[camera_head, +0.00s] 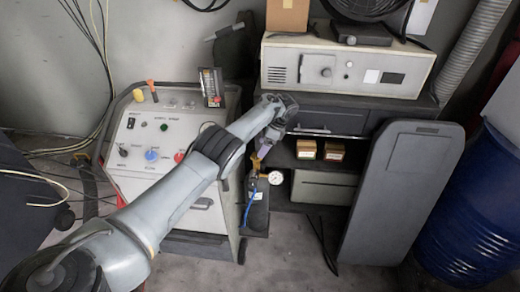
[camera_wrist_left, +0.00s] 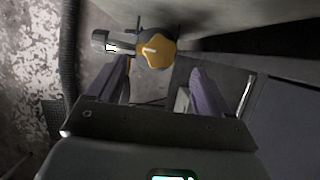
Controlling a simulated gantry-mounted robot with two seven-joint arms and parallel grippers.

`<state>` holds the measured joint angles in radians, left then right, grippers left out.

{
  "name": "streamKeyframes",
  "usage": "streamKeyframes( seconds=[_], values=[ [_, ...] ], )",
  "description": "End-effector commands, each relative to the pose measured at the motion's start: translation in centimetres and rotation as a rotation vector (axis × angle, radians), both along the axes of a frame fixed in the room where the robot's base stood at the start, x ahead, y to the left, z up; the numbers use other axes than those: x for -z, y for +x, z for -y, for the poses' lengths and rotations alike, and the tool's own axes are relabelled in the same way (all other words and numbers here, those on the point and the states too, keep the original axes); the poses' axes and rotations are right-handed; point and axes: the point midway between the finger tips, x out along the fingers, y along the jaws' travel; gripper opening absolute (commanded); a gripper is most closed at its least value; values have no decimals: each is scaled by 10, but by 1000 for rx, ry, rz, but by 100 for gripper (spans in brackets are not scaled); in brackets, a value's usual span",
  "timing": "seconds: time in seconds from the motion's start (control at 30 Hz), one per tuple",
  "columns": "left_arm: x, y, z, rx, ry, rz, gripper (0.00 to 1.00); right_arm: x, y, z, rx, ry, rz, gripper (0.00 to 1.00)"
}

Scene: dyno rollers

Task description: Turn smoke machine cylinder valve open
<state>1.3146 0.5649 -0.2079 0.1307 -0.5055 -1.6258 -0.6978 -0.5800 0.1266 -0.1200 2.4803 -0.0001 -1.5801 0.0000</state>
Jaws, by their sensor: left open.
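A yellow, lobed valve knob (camera_wrist_left: 156,51) shows in the left wrist view, with a grey metal fitting (camera_wrist_left: 112,42) to its left. My left gripper (camera_wrist_left: 160,70) is open, its two purple-grey fingers spread on either side below the knob. The knob lies at the fingertips' far end; I cannot tell whether they touch it. In the head view my left gripper (camera_head: 263,148) points down just above the brass valve parts and a round pressure gauge (camera_head: 276,178). The gripper and wrist partly cover the valve, and the cylinder body is hard to make out. My right gripper is not in view.
A control cart (camera_head: 165,135) with knobs stands left of the valve. A cream machine (camera_head: 345,67) sits on a dark bench with small boxes (camera_head: 306,149) on the shelf below. A grey panel (camera_head: 402,190) and a blue drum (camera_head: 475,215) stand at right.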

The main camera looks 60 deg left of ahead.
Motion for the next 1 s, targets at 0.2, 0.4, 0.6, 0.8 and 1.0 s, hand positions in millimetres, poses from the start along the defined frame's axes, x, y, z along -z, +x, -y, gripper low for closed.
streamKeyframes(
  seconds=[0.2, 0.4, 0.6, 0.8, 1.0],
  values=[
    [-35, 12, 9, 0, -1, 2, 80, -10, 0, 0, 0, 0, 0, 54],
    [-51, 17, 13, 0, -1, 1, 80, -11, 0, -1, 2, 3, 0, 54],
    [-55, 18, 15, -1, 0, 0, 80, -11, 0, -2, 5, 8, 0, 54],
    [-55, 18, 15, -1, 0, 0, 80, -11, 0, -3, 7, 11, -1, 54],
    [-54, 19, 15, 0, 3, 1, 80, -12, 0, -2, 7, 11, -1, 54]
  ],
)
